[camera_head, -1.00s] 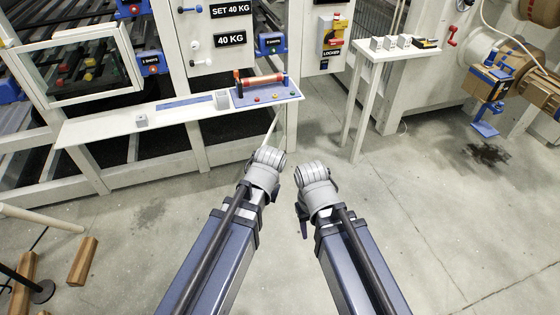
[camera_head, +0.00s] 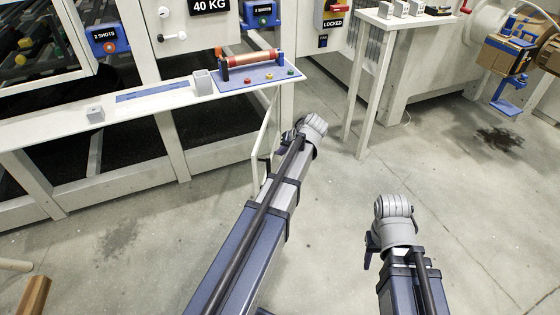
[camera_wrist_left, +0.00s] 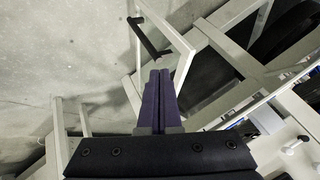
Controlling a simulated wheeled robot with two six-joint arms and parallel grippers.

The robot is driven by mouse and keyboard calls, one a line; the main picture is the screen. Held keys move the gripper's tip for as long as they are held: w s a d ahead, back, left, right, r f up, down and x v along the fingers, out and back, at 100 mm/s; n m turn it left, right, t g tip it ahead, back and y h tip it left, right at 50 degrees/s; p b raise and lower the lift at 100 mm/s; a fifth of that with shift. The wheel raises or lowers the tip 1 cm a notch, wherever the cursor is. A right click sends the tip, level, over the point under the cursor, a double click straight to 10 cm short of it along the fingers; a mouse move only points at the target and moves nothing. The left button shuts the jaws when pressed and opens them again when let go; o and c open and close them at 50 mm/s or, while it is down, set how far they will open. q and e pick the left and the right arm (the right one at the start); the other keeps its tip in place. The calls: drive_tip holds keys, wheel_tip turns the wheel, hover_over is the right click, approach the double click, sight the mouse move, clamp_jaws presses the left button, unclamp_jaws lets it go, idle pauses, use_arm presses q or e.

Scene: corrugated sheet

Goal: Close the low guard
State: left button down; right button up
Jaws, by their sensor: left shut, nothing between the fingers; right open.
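The low guard (camera_head: 264,140) is a thin white frame under the right end of the white shelf, standing out from the machine's front. In the left wrist view the guard (camera_wrist_left: 170,30) is swung out at an angle, with a black bar handle (camera_wrist_left: 147,38). My left gripper (camera_wrist_left: 161,74) is shut and empty, its dark fingers pointing at the guard's frame close to the handle. I cannot tell whether they touch. In the head view my left arm hides most of that gripper. My right gripper (camera_head: 371,248) is open over bare floor, away from the guard.
The white shelf (camera_head: 50,131) above the guard carries a blue panel (camera_head: 258,78) with a copper-coloured roller and buttons. A narrow white table (camera_head: 400,20) stands to the right. The concrete floor in front is clear, apart from wooden pieces (camera_head: 33,298) at lower left.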

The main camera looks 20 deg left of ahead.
use_arm(q)
drive_tip(key=w, duration=0.1)
drive_tip(key=b, duration=0.8)
approach(257, 159)
drive_tip(key=shift+x, duration=2.65)
use_arm(e)
wheel_tip(257, 159, down, 9)
use_arm(q)
drive_tip(key=shift+d+f, duration=0.1)
drive_tip(key=shift+d, duration=0.05)
use_arm(e)
drive_tip(key=shift+w, duration=0.1)
use_arm(q)
drive_tip(key=shift+s+a, duration=0.15)
drive_tip(key=shift+a, duration=0.15)
drive_tip(key=a+m+t, duration=0.1)
drive_tip(key=a+m, duration=0.2)
drive_tip(key=a, duration=3.1)
drive_tip(key=shift+w+t+h, duration=0.3)
drive_tip(key=shift+t+h, duration=0.1)
drive_tip(key=shift+d, duration=0.1)
